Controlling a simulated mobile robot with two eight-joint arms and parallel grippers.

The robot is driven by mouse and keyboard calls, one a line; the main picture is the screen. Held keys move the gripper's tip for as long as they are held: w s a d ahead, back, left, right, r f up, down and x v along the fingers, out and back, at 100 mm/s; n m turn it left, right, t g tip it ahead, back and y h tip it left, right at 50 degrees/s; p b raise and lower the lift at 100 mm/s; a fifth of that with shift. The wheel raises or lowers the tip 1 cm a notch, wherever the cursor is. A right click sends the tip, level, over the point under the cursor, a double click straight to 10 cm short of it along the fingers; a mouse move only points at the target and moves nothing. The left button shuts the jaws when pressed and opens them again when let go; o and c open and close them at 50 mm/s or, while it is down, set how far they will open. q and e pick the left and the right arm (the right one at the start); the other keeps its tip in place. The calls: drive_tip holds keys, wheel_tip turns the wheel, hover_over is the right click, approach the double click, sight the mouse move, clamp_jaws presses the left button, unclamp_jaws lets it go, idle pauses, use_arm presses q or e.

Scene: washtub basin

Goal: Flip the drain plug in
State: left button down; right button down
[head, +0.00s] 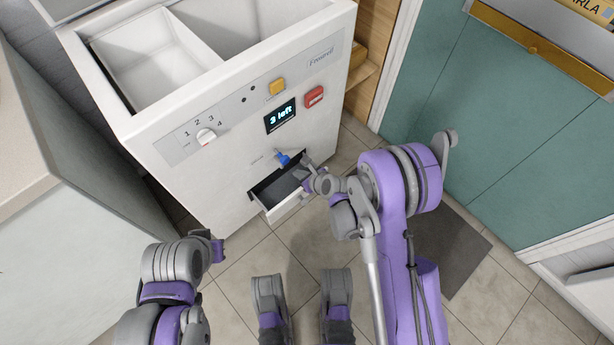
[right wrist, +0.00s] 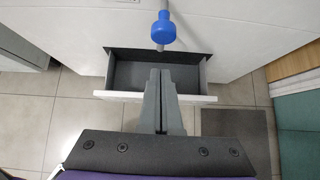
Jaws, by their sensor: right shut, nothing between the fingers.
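The drain plug is a blue knob (head: 282,158) on a short stem, sticking out of the front of the white washtub unit (head: 220,170). In the right wrist view the blue knob (right wrist: 162,28) hangs near the top centre, with its grey stem above it. My right gripper (head: 306,178) is shut and empty just right of and below the knob. In the right wrist view its closed fingertips (right wrist: 160,72) are below the knob, with a gap between them. My left gripper (head: 217,248) is low at the left, away from the unit; its finger opening cannot be made out.
A drawer (head: 287,208) stands open below the knob, under my right gripper. A grey mat (head: 450,245) lies right. Tiled floor is open in front.

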sight(283, 158)
use_arm(q)
drive_tip(key=shift+f, duration=0.25)
use_arm(e)
drive_tip(key=shift+w+a+r, duration=0.1)
drive_tip(key=shift+w+a, duration=0.5)
drive_tip(key=shift+w, duration=0.25)
drive_tip(key=shift+w+a, duration=0.55)
drive_tip(key=shift+w, duration=0.3)
